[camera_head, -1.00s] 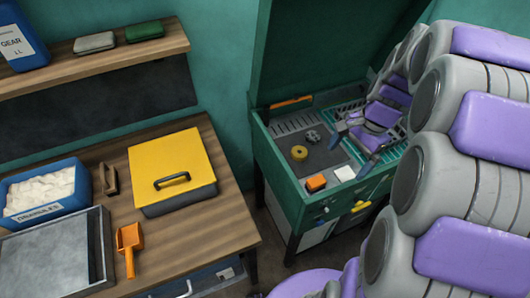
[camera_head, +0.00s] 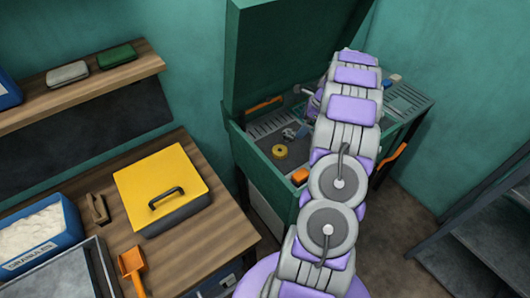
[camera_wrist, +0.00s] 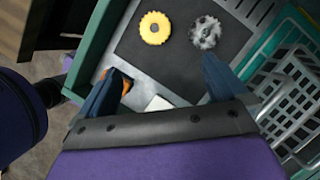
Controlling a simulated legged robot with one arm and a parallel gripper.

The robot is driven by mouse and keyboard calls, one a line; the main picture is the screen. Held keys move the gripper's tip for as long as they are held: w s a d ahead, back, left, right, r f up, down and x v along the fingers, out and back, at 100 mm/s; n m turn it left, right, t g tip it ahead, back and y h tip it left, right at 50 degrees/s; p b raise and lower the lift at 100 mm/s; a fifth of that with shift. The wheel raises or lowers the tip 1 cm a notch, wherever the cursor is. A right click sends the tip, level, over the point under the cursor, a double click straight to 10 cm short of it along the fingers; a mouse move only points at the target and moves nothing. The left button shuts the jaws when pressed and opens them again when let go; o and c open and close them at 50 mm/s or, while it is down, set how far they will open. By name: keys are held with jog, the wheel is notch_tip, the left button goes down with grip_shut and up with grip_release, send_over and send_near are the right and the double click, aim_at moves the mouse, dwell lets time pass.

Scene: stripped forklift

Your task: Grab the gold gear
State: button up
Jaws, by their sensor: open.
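The gold gear (camera_wrist: 155,28) lies flat on a dark mat in the green workbench tray, near the top middle of the wrist view. It also shows in the head view (camera_head: 279,151), left of my arm. A grey metal gear (camera_wrist: 206,32) lies to its right, apart from it. My gripper (camera_wrist: 161,85) is open and empty, its two dark blue fingers spread below both gears in the wrist view. In the head view my arm hides most of the gripper.
An orange block (camera_head: 300,176) lies near the tray's front wall; in the wrist view it is partly behind the left finger. A white piece (camera_wrist: 159,104) lies between the fingers. A wire basket (camera_wrist: 290,100) is at right. The green lid (camera_head: 290,55) stands open behind the tray.

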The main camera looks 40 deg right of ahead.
jog(key=b, duration=0.2)
send_over(281, 150)
jog(key=s+d, duration=0.2)
jog(key=f, duration=1)
jog(key=shift+a, duration=0.25)
jog(key=shift+w+d+f, duration=0.1)
jog(key=shift+d+f, duration=0.05)
jog(key=shift+f, duration=0.3)
jog(key=shift+w+d+f, duration=0.1)
jog(key=shift+d+f, duration=0.05)
jog(key=shift+f, duration=0.25)
jog(key=a+f, duration=0.1)
jog(key=w+a+f+b, duration=0.1)
jog(key=f, duration=0.1)
jog(key=shift+w+a+f, duration=0.1)
jog(key=shift+a+f, duration=0.05)
jog(key=shift+f, duration=0.1)
jog(key=shift+w+f, duration=0.1)
jog(key=shift+f, duration=0.15)
jog(key=shift+d, duration=0.25)
jog(key=shift+c, duration=0.8)
jog(key=shift+a, duration=0.2)
jog(key=c, duration=0.8)
jog(key=shift+d, duration=0.15)
jog(key=c, duration=0.7)
